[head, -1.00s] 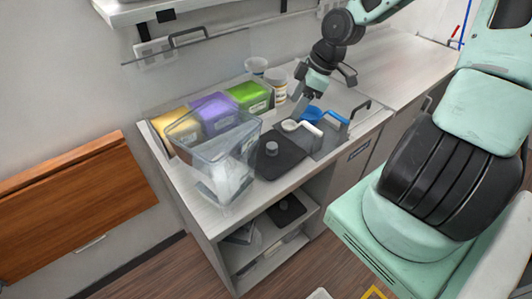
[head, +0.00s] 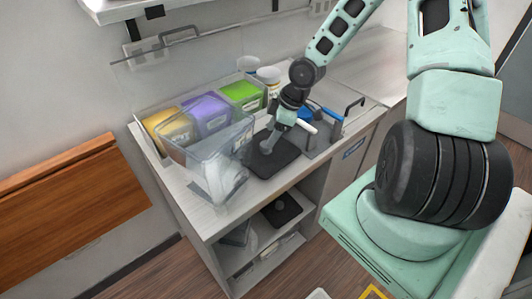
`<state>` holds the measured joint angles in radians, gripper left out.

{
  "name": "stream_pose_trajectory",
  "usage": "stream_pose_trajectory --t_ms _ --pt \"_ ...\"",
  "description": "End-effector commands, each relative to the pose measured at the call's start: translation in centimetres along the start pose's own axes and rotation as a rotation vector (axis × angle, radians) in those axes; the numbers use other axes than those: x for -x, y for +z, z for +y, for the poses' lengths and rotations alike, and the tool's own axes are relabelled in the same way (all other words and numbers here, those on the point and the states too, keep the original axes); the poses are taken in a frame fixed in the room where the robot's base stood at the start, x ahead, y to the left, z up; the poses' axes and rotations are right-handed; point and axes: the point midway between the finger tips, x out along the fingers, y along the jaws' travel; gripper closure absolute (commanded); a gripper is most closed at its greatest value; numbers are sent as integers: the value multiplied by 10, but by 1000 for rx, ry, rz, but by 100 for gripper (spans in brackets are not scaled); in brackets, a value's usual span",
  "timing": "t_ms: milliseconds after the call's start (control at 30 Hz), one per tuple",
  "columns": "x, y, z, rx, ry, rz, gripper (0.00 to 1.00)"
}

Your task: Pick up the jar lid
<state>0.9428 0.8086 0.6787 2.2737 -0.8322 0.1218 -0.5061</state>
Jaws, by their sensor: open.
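The jar lid (head: 275,162) is a flat black square plate lying on the counter, right of a clear square jar (head: 205,170). The jar stands open at the top, with something whitish low inside it. My gripper (head: 267,148) points down over the back left part of the lid, at its middle knob. The fingers hide most of the knob. They are open, and I cannot tell whether they touch the knob. The lid lies flat.
Yellow, purple (head: 207,112) and green (head: 243,94) containers stand behind the jar. White tubs (head: 269,77) stand at the back. Blue and white handled scoops (head: 307,121) lie to the right of the lid. A lower shelf holds another dark lid (head: 282,209).

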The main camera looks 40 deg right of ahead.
Motion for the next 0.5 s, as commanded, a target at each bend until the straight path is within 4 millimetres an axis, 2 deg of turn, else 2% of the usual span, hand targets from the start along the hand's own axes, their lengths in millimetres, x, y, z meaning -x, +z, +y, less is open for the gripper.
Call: stream_pose_trajectory --t_ms 300,500 --pt "-40 3 4 2 -4 -1 41" --pt "-47 4 5 1 0 -1 41"
